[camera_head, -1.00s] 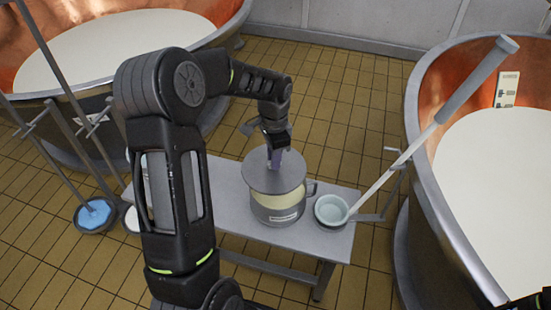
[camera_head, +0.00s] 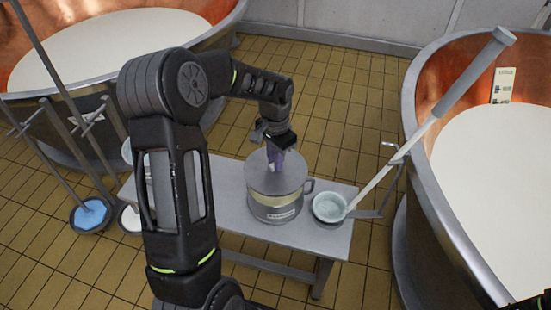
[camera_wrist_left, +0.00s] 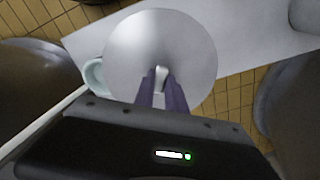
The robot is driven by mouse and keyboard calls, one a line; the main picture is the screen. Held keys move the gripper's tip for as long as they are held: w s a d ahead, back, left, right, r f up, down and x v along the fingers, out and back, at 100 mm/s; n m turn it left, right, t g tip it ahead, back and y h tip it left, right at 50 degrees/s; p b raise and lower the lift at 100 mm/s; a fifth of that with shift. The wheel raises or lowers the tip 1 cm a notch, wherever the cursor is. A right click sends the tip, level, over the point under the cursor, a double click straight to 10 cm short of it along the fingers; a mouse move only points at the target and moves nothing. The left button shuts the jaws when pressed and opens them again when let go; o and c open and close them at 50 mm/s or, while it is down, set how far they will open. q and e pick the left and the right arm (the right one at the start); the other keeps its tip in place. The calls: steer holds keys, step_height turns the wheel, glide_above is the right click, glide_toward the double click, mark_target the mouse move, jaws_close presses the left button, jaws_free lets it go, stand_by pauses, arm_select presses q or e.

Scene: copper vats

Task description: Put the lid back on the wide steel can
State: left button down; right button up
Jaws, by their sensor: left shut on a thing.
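The wide steel can (camera_head: 275,211) stands upright on the grey bench, with a label on its front and a handle on its right. The round grey lid (camera_head: 262,178) is over the can's mouth, about level. A thin pale band shows between the lid's front edge and the can, so the lid looks slightly above the rim; contact cannot be told. My left gripper (camera_head: 275,158) is shut on the lid's knob from above. In the left wrist view the purple fingers close on the small knob (camera_wrist_left: 162,78) at the lid's middle, and the lid (camera_wrist_left: 160,35) hides the can.
Copper vats stand at right (camera_head: 425,170) and back left (camera_head: 95,85). The bench front (camera_head: 300,236) is clear.

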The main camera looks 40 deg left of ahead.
arm_select(q)
steer(key=shift+f+b, duration=1.6)
steer(key=shift+f, duration=1)
steer(key=shift+f, duration=0.15)
stand_by(0.5)
steer(key=c, duration=0.8)
jaws_free()
steer(key=shift+r+p, duration=2.55)
steer(key=shift+r, duration=1)
steer(key=shift+c, duration=0.6)
